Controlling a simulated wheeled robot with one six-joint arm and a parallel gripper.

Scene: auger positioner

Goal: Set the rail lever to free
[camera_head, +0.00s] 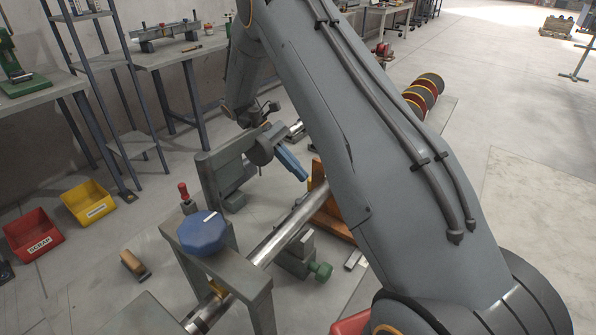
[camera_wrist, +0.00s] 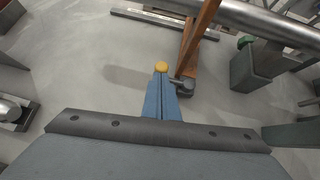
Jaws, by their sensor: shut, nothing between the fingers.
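My gripper (camera_head: 303,177) points down and right in the head view, its blue fingers together and empty. In the wrist view the shut fingers (camera_wrist: 162,84) reach up the middle. A yellow round knob (camera_wrist: 161,67) shows just beyond their tips; I cannot tell whether they touch. A dark grey fitting (camera_wrist: 184,86) is right of the tips, below an orange-brown upright (camera_wrist: 198,38). Any arm joining knob and fitting is hidden. A red-handled lever (camera_head: 184,191) stands upright by the blue knob (camera_head: 202,231) in the head view. No label shows which lever is the rail lever.
A steel tube (camera_head: 282,232) runs diagonally past the grey frame and also crosses the wrist view's upper right (camera_wrist: 262,22). A green knob (camera_head: 320,271) sticks out below it. Red (camera_head: 34,234) and yellow (camera_head: 89,203) bins stand left. Open floor is at right.

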